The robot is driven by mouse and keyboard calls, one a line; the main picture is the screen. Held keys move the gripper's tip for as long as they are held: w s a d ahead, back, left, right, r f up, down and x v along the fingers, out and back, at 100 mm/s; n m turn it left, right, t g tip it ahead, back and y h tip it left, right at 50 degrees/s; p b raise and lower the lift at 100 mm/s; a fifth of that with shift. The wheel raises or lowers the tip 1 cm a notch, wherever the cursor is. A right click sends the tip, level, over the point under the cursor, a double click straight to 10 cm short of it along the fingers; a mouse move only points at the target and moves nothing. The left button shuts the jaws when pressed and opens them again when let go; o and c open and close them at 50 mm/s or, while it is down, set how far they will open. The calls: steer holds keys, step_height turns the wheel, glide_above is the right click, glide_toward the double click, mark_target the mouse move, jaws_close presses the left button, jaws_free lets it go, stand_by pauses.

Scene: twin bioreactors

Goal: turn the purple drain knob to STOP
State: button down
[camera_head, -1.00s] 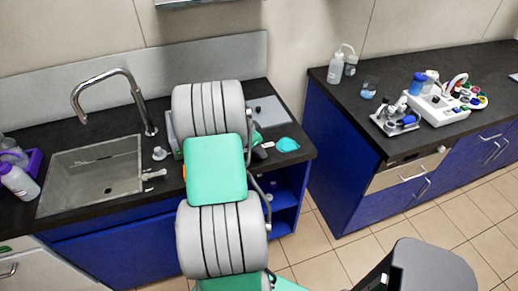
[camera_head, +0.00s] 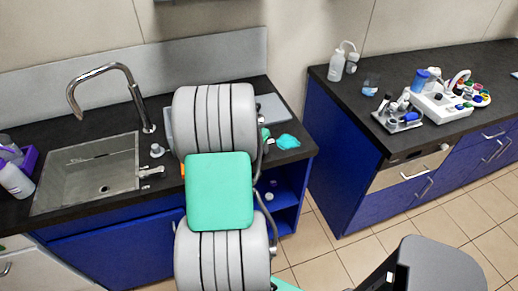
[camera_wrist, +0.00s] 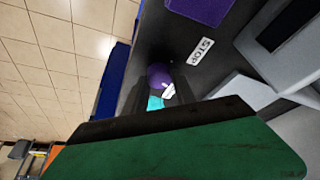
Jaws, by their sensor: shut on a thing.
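The purple drain knob (camera_wrist: 158,74) shows in the wrist view, just beyond my gripper, with a small white mark on its near side. My gripper (camera_wrist: 160,84) has its dark fingers on either side of the knob and is shut on it. A white label reading STOP (camera_wrist: 201,52) lies on the dark surface to the right of and above the knob. Which way the knob points is hard to tell. In the head view my own arm hides the gripper, the knob and the label.
Pale grey blocky parts (camera_wrist: 270,75) stand close on the right in the wrist view, with a purple part (camera_wrist: 203,10) at the top. In the head view, a sink (camera_head: 88,172) is left of my arm and teal cloth-like item (camera_head: 287,141) right of it.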

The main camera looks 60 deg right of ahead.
steer(key=n+b, duration=0.1)
steer(key=n, duration=0.1)
steer(key=n+t, duration=0.1)
steer(key=shift+s+f+n+t+b, duration=0.1)
steer(key=shift+s+n+t+b, duration=0.05)
steer(key=shift+n+t+b, duration=0.2)
steer(key=n+t+b, duration=0.1)
steer(key=n, duration=0.2)
steer(key=shift+d+n, duration=0.1)
steer(key=shift+n, duration=0.25)
steer(key=n+t+y+b, duration=0.1)
steer(key=n, duration=0.2)
steer(key=n+t, duration=0.1)
steer(key=n, duration=0.1)
steer(key=shift+n+y+b, duration=0.35)
steer(key=shift+n+y, duration=0.05)
steer(key=c, duration=1)
jaws_free()
steer(key=shift+r, duration=0.2)
steer(key=v, duration=0.7)
steer(key=shift+s+r, duration=0.15)
steer(key=shift+r, duration=0.2)
